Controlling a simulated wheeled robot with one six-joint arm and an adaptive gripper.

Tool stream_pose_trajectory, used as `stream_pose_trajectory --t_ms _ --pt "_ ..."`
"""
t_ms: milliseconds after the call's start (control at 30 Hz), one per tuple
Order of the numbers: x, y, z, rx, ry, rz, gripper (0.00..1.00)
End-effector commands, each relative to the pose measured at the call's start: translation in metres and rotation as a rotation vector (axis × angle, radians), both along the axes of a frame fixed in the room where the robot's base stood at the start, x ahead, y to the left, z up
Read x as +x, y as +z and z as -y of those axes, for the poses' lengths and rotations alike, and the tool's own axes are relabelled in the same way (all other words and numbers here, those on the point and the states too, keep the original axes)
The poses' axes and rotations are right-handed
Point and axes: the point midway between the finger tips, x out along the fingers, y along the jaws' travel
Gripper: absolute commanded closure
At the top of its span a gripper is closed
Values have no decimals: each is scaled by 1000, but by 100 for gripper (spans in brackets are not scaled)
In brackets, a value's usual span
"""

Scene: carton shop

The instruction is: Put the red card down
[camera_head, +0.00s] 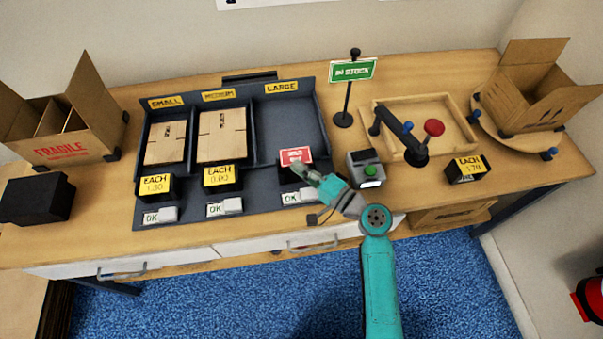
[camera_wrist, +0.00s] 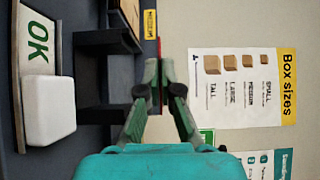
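The red card (camera_head: 296,156) with white lettering stands upright at the front of the LARGE bay, just above a black holder (camera_head: 287,174). My gripper (camera_head: 304,168) reaches it from the front right. In the wrist view the two fingertips (camera_wrist: 161,75) are close together, and a thin red edge of the card (camera_wrist: 160,45) shows between them. The gripper looks shut on the card. Whether the card touches the holder is hidden by the fingers.
The SMALL and MEDIUM bays hold flat cartons (camera_head: 222,134); the LARGE bay (camera_head: 290,120) is empty. Yellow price signs (camera_head: 222,177) and OK buttons (camera_head: 225,208) line the front. A grey device (camera_head: 366,170) and the IN STOCK sign (camera_head: 352,70) stand close right.

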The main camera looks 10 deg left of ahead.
Motion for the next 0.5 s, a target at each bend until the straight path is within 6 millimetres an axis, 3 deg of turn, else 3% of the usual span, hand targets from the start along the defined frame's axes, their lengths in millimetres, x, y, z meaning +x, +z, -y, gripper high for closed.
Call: stream_pose_trajectory --t_ms 200,500 --pt "0 -28 0 0 -1 -4 100" --pt "0 -32 0 1 -2 -1 100"
